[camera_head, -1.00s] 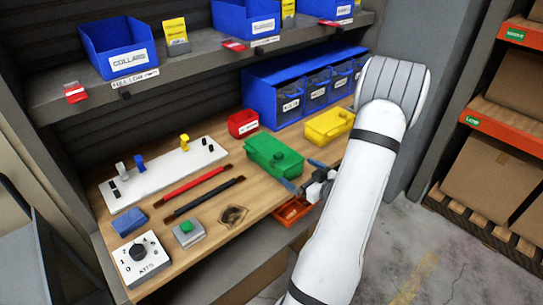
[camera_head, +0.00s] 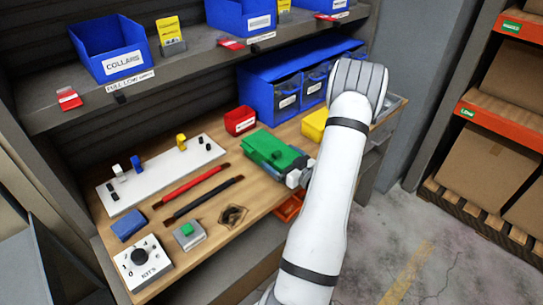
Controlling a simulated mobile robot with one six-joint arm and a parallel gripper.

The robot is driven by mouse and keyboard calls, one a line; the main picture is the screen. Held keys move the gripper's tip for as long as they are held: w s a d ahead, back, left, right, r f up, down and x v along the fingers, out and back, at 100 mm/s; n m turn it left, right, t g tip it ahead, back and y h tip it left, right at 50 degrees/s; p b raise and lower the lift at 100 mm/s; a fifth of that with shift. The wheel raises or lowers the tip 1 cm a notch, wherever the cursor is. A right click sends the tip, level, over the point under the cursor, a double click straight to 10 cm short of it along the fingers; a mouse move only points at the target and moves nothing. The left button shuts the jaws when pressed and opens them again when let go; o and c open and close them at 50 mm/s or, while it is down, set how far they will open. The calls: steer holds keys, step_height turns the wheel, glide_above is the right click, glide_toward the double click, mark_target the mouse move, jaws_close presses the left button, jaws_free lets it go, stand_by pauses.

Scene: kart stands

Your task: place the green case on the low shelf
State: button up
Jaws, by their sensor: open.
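The green case (camera_head: 262,146) lies on the wooden worktop (camera_head: 215,190), between the red bin and the yellow case. My gripper (camera_head: 286,161) is at the case's right front end, with its open fingers at the case. I cannot tell whether they touch it. My gripper and forearm hide part of that end. A grey shelf (camera_head: 190,65) runs above the worktop. A lower level with an orange bin (camera_head: 288,208) shows under the worktop's front edge, mostly hidden by my arm.
A yellow case (camera_head: 314,124) sits right of the green case, partly behind my arm. A small red bin (camera_head: 240,120) and blue drawer unit (camera_head: 285,85) stand behind. Red and black tools (camera_head: 204,200) and a switch box (camera_head: 143,262) occupy the left.

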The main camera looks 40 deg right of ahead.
steer(key=shift+c, duration=0.2)
steer(key=c, duration=1.1)
